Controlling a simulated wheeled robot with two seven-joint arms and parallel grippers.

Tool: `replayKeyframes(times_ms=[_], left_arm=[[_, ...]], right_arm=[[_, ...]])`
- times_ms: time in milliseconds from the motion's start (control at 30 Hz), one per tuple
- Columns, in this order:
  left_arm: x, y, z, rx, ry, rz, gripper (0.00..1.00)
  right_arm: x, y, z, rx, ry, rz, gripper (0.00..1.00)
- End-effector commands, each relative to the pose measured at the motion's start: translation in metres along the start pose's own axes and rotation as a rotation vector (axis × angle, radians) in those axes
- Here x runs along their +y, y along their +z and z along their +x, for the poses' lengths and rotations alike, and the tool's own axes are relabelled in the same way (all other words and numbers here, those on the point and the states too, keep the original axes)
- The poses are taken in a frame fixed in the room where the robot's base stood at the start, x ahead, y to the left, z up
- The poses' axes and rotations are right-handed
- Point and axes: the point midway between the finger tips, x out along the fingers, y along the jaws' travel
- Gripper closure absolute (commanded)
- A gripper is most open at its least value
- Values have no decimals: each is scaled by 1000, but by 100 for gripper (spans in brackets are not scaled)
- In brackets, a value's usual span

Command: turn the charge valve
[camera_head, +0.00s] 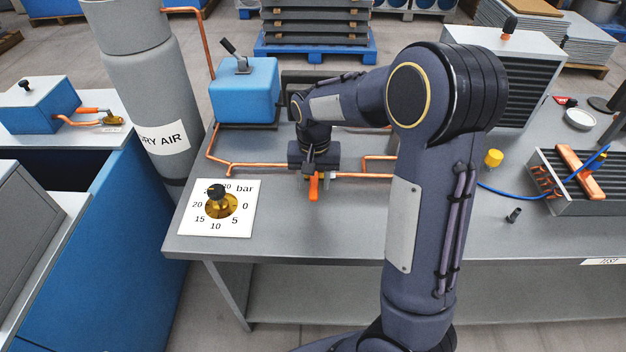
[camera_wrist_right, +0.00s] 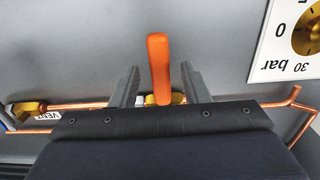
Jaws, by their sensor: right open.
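An orange valve lever (camera_head: 313,187) sticks out over the bench toward the front, at the copper pipe run; no label on it is readable. It also shows in the right wrist view (camera_wrist_right: 158,62), standing between my two fingers with a gap on each side. My right gripper (camera_head: 314,163) is open around the lever, and its fingers do not press on it. The valve body is mostly hidden by the gripper. My left gripper is not in view.
A white dial plate (camera_head: 242,218) with a brass knob and bar scale lies left of the lever. A blue pump box (camera_head: 245,92) stands behind. A VENT label (camera_wrist_right: 70,115) and copper pipe (camera_wrist_right: 290,103) show in the wrist view. A yellow cap (camera_head: 493,158) stands right of my arm.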

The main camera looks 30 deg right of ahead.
Motion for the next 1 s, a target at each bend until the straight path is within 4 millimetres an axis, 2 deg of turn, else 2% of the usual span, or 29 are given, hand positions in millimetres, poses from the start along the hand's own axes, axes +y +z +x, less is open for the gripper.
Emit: replayKeyframes(times_ms=[300,633,1000], left_arm=[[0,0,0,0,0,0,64],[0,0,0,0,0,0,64],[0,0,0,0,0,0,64]], right_arm=[[0,0,5,0,-1,0,58],[0,0,4,0,-1,-1,100],[1,0,4,1,-1,-13,100]])
